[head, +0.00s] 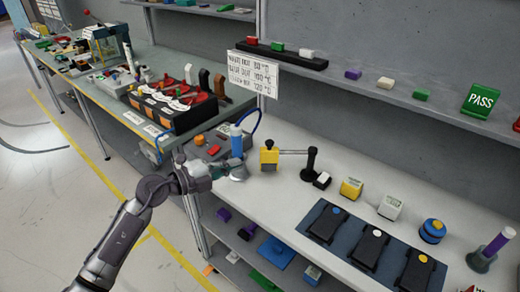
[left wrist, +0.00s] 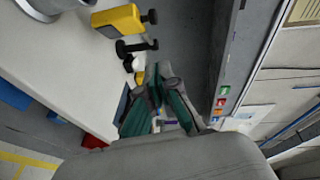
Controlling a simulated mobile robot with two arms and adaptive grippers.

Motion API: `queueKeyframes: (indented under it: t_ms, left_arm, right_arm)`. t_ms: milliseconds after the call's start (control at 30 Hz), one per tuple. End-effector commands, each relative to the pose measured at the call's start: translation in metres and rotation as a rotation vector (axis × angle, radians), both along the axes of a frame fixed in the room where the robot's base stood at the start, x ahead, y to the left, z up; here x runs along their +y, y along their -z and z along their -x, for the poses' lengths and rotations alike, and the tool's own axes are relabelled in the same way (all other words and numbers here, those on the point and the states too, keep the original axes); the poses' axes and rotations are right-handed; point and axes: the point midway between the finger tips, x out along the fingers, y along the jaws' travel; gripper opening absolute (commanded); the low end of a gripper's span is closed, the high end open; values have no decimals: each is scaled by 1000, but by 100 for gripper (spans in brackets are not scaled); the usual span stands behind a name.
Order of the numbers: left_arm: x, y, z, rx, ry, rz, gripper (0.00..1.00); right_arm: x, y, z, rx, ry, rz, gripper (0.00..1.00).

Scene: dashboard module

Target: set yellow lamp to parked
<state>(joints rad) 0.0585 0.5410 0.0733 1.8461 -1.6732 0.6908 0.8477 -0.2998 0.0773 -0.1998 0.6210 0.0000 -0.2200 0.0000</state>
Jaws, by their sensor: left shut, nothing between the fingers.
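The yellow lamp (head: 269,157) is a yellow block with a dark knob on top, at the end of a thin grey arm. The arm runs right to a black upright post (head: 311,160) on the white bench. A yellow block with a black knob (left wrist: 117,20) also shows at the top of the left wrist view. My left gripper (head: 220,166) is at the bench's left end, left of the lamp and apart from it. Its fingers (left wrist: 161,82) are shut and empty in the left wrist view. My right gripper is out of view.
A blue-and-white cylinder (head: 237,140) stands just beside my left gripper. Right of the post are small blocks and a dark blue mat (head: 325,205) with several black devices. A wall sign (head: 252,73) hangs behind. The white bench (head: 285,195) is bare in front of the lamp.

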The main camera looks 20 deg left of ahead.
Motion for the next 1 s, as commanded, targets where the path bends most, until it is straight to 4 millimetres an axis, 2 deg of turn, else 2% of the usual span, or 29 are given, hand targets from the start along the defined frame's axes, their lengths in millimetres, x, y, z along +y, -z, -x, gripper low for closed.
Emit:
queueKeyframes:
  t_ms: [433, 600, 700, 1000]
  left_arm:
    - [-54, 8, -75, 0, 2, 5, 0]
    - [-47, 14, -99, 1, -1, 4, 0]
    - [-46, 16, -106, 1, 0, 4, 0]
    - [-44, 17, -111, 1, 0, 3, 0]
  right_arm:
    - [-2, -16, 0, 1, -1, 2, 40]
    - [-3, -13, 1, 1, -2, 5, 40]
    - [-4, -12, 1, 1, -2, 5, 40]
    - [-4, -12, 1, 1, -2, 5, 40]
